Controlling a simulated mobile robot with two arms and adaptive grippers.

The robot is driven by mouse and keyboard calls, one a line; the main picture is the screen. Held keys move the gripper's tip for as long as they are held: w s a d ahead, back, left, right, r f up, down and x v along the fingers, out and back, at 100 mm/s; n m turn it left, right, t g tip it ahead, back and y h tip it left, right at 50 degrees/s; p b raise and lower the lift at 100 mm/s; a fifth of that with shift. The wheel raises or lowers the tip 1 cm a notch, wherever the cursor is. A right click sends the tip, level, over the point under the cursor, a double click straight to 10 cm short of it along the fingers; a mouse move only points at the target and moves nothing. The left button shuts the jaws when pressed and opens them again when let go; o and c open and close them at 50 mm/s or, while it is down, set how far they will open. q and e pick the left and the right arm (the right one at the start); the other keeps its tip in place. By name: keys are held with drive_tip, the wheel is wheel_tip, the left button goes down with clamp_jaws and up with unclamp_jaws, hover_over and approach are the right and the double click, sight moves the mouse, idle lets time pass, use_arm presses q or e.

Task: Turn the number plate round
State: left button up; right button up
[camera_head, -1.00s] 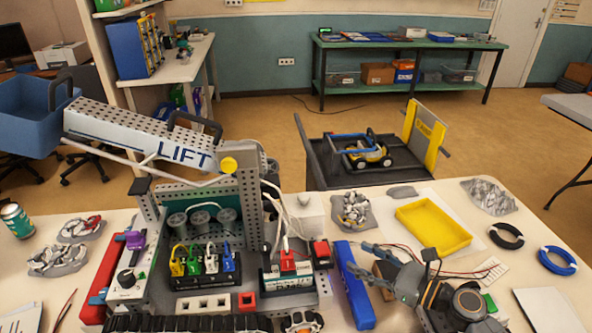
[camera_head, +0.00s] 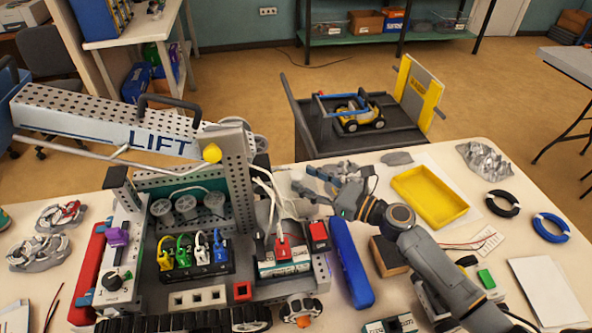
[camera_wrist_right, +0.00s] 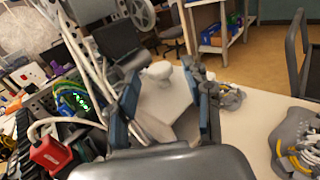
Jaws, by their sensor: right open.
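I cannot make out any number plate with certainty. The wheeled robot model (camera_head: 235,165) stands on the table, with a perforated arm marked LIFT (camera_head: 160,138) and a battery (camera_head: 285,262) with a red plug. My right gripper (camera_head: 314,184) is right of the model's upright, above the table, with fingers pointing left. In the right wrist view its fingers (camera_wrist_right: 163,78) are apart and nothing is held. A pale knob-like part (camera_wrist_right: 160,70) shows beyond and between them; contact is not visible. My left gripper is in neither view.
A yellow tray (camera_head: 430,196), black coil (camera_head: 502,204), blue coil (camera_head: 551,228) and white sheet (camera_head: 549,290) lie to the right. A blue case (camera_head: 351,262) lies beside the model. Behind the table stands a dark cart (camera_head: 385,135) with a yellow panel.

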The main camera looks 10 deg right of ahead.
sight(302, 178)
drive_tip(key=x, duration=0.2)
drive_tip(key=shift+w+a+r, duration=0.1)
drive_tip(key=shift+w+a, duration=0.1)
drive_tip(key=shift+a, duration=0.05)
drive_tip(key=shift+w+a, duration=0.4)
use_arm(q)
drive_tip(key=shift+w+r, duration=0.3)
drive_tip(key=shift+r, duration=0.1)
